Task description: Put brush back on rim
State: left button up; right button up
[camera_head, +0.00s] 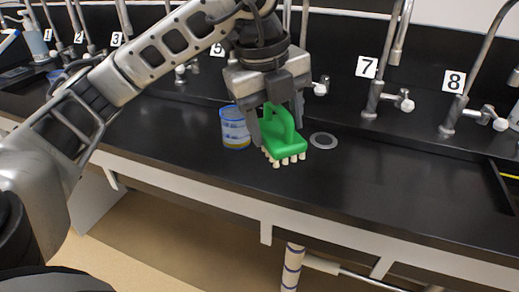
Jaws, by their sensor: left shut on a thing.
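A green brush (284,137) with pale bristle tufts on its underside is held by its handle in my left gripper (279,112). The gripper points down and is shut on the handle. The brush hangs bristles down over the black counter (190,138), near its front edge; I cannot tell whether it touches the surface. A flat grey ring (323,141) lies in the counter just right of the brush. My right gripper is not in view.
A sink opening (505,185) is at the far right. The left front counter is clear.

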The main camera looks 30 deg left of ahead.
pick_arm(q)
jog(key=a+f, duration=0.3)
jog(key=f, duration=0.1)
jog(key=shift+w+f, duration=0.1)
jog(key=shift+w, duration=0.3)
jog(key=f, duration=0.1)
jog(key=a+f, duration=0.1)
jog(key=f, duration=0.1)
jog(key=shift+w+f, duration=0.1)
jog(key=shift+d+f, duration=0.1)
jog(key=shift+f, duration=0.25)
jog(key=shift+f, duration=0.1)
jog(key=o, duration=1)
jog(key=shift+c, duration=0.2)
